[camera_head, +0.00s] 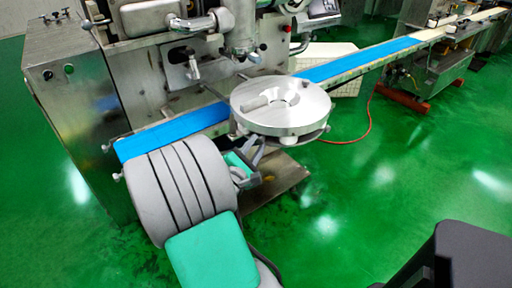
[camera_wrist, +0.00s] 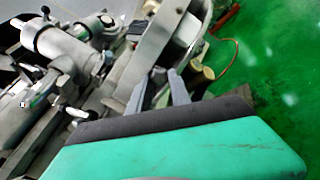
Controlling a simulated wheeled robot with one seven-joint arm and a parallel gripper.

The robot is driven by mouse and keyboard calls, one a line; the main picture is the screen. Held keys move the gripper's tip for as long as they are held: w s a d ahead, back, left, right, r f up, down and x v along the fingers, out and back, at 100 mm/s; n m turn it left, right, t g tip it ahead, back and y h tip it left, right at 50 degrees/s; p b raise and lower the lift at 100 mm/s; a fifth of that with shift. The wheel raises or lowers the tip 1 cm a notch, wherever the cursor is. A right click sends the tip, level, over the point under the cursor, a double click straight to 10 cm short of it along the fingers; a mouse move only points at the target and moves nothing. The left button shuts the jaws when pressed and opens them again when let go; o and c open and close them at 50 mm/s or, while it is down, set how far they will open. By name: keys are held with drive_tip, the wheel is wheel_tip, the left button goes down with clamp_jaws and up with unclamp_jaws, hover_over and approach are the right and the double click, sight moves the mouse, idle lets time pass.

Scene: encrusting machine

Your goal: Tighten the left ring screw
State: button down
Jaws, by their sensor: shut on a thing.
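In the wrist view, my gripper's two grey fingers (camera_wrist: 160,85) reach up against the metal parts under the ring. They are shut on the left ring screw, which is mostly hidden between the fingers and under the rim. A pale knob (camera_head: 288,140) shows under the ring's front, to the right of my gripper.
The encrusting machine (camera_head: 60,85) stands behind and left, with its nozzle (camera_head: 240,45) above the ring. The blue conveyor belt (camera_head: 370,55) runs past behind the ring.

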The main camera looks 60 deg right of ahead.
drive_tip(key=m+b, duration=0.1)
drive_tip(key=m, duration=0.2)
drive_tip(key=shift+f+m, duration=0.1)
drive_tip(key=shift+m, duration=0.3)
drive_tip(key=m+b, duration=0.1)
drive_tip(key=m, duration=0.2)
drive_tip(key=shift+w+m+b, duration=0.1)
drive_tip(key=shift+m+b, duration=0.2)
drive_tip(key=shift+b, duration=0.1)
drive_tip(key=m+b, duration=0.4)
drive_tip(key=m, duration=0.2)
drive_tip(key=m+b, duration=0.6)
drive_tip(key=b, duration=0.1)
drive_tip(key=shift+m, duration=0.3)
drive_tip(key=m+b, duration=0.2)
drive_tip(key=shift+b, duration=0.4)
drive_tip(key=shift+r+m+b, duration=0.3)
drive_tip(key=shift+m+b, duration=0.5)
drive_tip(key=shift+r, duration=0.1)
